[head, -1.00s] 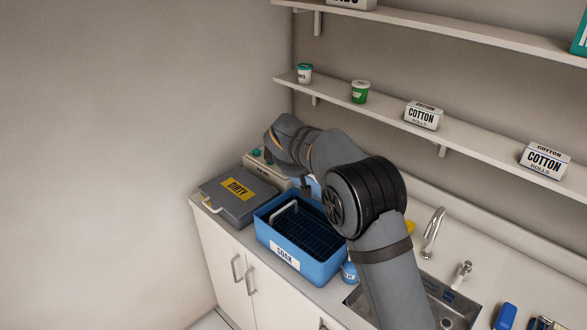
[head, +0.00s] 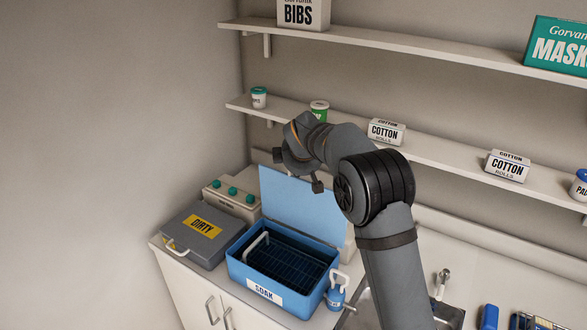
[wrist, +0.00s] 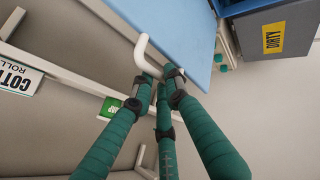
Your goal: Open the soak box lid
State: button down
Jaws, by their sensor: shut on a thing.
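The blue soak box (head: 284,272), with its white SOAK label, sits on the counter with its inside exposed. A dark wire basket (head: 290,262) with a white handle is in it. The light blue lid (head: 300,205) stands raised, nearly upright, at the back of the box; it also shows in the wrist view (wrist: 178,35). A white lid handle (wrist: 146,55) sticks out from its edge. My gripper (wrist: 160,78), with green fingers, is shut on this handle. In the head view my wrist is above the lid's top edge and the fingertips are hidden.
A grey DIRTY box (head: 197,238) stands left of the soak box, with a beige unit with green knobs (head: 232,197) behind it. A blue bottle (head: 336,297) is close at the right. The shelf (head: 430,157) with cups and cotton boxes is just behind my arm.

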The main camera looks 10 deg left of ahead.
dwell(0.3)
jog(key=c, duration=1.7)
grip_release()
jog(key=v, duration=1.2)
jog(key=shift+s, duration=0.1)
jog(key=shift+f, duration=0.1)
